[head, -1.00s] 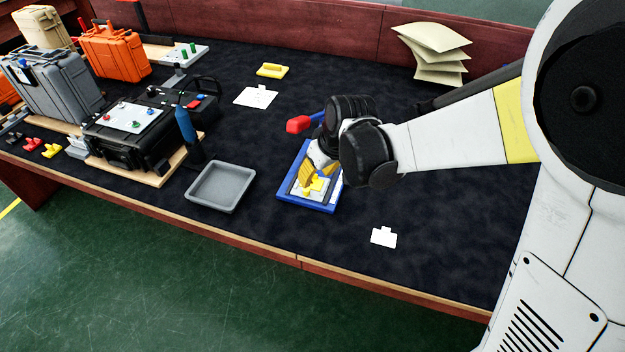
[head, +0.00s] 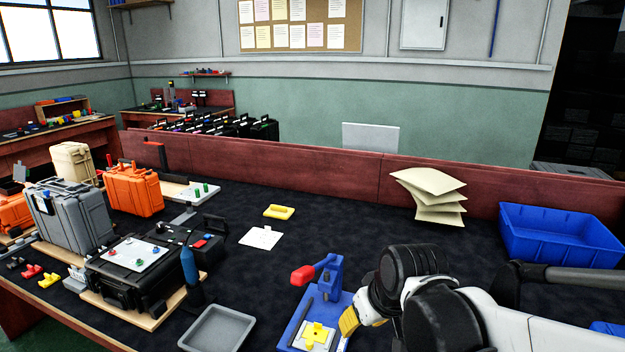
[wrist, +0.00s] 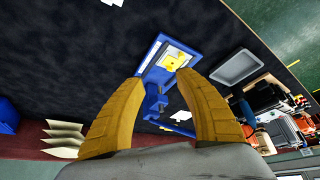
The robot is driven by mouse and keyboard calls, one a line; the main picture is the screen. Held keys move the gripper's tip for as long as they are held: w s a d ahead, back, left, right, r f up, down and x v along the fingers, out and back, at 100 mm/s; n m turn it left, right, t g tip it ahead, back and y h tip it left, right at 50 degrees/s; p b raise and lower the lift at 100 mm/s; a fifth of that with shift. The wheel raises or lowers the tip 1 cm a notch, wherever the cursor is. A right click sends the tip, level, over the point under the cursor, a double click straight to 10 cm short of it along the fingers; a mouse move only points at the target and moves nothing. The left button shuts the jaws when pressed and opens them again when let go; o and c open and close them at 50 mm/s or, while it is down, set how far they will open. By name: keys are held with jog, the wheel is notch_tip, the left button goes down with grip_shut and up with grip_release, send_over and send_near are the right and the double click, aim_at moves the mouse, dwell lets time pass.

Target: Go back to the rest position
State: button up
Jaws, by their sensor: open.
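My gripper (head: 349,322) has yellow fingers and sits just right of a blue press-like fixture (head: 300,326) with a red handle (head: 303,276). A yellow piece (head: 316,334) lies on the fixture's pale plate. In the wrist view my gripper (wrist: 160,82) has its two yellow fingers spread wide with nothing between them, and the fixture (wrist: 154,75) shows beyond the fingertips with the yellow piece (wrist: 172,62) on it. My arm hides part of the table to the right.
A grey tray (head: 218,330) lies left of the fixture. A black case (head: 130,282), a blue bottle (head: 189,265) and orange and grey cases stand further left. Stacked tan sheets (head: 430,192) and a blue bin (head: 560,235) are at the back right. The middle back of the table is mostly clear.

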jog(key=s+d+r+m+t+h, duration=0.1)
jog(key=s+d+r+m+t, duration=0.1)
jog(key=s+d, duration=0.7)
jog(key=s+r+m, duration=0.1)
jog(key=s+m, duration=0.1)
jog(key=s, duration=0.1)
jog(key=shift+s+h, duration=0.35)
jog(key=shift+h, duration=0.05)
